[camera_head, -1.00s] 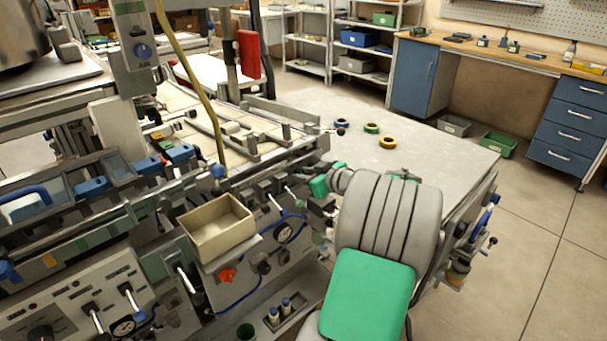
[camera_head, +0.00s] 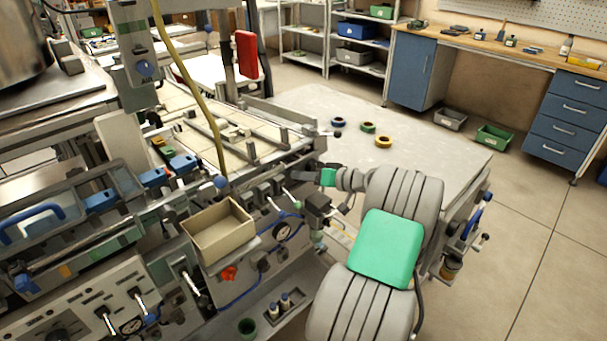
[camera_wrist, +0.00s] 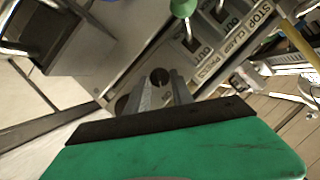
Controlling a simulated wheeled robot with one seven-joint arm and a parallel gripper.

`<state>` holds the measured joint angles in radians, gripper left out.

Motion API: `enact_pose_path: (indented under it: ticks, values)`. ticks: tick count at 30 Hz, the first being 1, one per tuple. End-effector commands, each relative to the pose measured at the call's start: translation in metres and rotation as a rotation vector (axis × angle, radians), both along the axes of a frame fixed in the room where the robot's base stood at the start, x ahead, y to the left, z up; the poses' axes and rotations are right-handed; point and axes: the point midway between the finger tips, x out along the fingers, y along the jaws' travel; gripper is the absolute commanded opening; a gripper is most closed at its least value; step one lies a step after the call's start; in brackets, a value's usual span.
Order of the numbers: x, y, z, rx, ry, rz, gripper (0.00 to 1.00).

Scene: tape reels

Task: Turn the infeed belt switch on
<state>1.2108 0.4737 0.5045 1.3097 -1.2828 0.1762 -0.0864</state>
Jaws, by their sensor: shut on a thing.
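In the wrist view, a dark round knob (camera_wrist: 160,76) sits between the fingertips of my gripper (camera_wrist: 158,90), which is shut on it. The knob is in front of the grey machine panel, and no label on it can be read, so I cannot tell if it is the infeed belt switch. Lettering reading STOP, CLAMP and PRESS shows on the panel beyond, near a green knob (camera_wrist: 183,8). In the head view, my gripper (camera_head: 304,176) is at the right end of the machine, its fingers small and partly lost against dark fittings.
Metal levers (camera_head: 281,204), a gauge (camera_head: 283,231), a beige bin (camera_head: 220,232) and a red knob (camera_head: 229,273) crowd the machine front.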

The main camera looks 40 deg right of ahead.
Motion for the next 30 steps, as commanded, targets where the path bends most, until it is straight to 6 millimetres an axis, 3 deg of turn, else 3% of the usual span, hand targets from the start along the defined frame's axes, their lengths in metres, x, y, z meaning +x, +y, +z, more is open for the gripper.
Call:
enact_pose_path:
  ticks: [16, 17, 24, 30]
  values:
    - [0.0000, -0.0004, -0.0003, 0.025, 0.000, -0.001, 0.00]
    - [0.0000, -0.0004, -0.0003, 0.025, 0.000, -0.001, 0.30]
    - [0.0000, -0.0004, -0.0002, 0.024, 0.000, -0.001, 0.50]
    - [0.0000, -0.0004, -0.0001, 0.024, 0.000, -0.001, 0.50]
